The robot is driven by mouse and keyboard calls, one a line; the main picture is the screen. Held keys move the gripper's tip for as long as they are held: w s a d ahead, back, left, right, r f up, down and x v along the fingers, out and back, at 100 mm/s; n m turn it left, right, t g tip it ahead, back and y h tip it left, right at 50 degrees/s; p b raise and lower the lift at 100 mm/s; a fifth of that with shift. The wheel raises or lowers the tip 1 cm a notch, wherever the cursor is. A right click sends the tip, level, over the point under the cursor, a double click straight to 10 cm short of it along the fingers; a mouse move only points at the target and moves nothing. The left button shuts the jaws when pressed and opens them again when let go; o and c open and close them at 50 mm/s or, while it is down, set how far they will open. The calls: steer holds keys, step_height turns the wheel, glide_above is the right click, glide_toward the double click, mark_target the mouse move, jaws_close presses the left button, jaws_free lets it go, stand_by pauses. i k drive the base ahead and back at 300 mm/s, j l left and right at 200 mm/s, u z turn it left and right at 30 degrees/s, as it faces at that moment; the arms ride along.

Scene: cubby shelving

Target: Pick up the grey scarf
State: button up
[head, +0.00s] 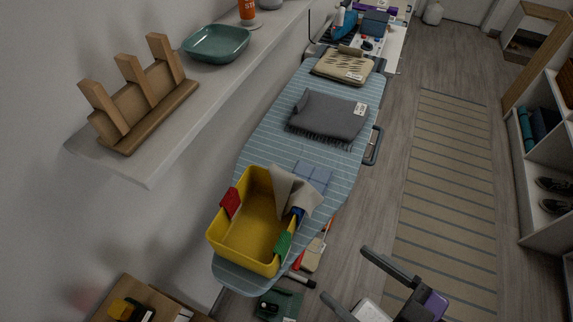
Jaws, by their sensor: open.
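The grey scarf (328,116) lies folded flat on the blue striped ironing board (262,140). It has a fringed near edge and a small white tag at its upper right. My gripper (350,272) is at the bottom right of the head view, over the floor beside the board. Its two dark fingers are spread apart with nothing between them. It is well apart from the scarf, nearer to me and to the right of the board.
A yellow bin (222,232) with cloths over its rim stands on the board's near end. A folded beige textile (342,66) lies beyond the scarf. A wall shelf (150,165) overhangs at left. Cubby shelving (540,165) stands at right. The striped rug (450,190) is clear.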

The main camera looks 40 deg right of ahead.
mark_target(324, 116)
steer(key=l+u, duration=0.3)
steer(key=l, duration=0.6)
steer(key=i+l+u, duration=0.1)
steer(key=l+u, duration=0.15)
steer(key=l, duration=0.25)
steer(key=l+u, duration=0.2)
steer(key=l, duration=0.3)
steer(key=i+l, duration=0.1)
steer(key=l+z, duration=0.05)
steer(key=l, duration=0.05)
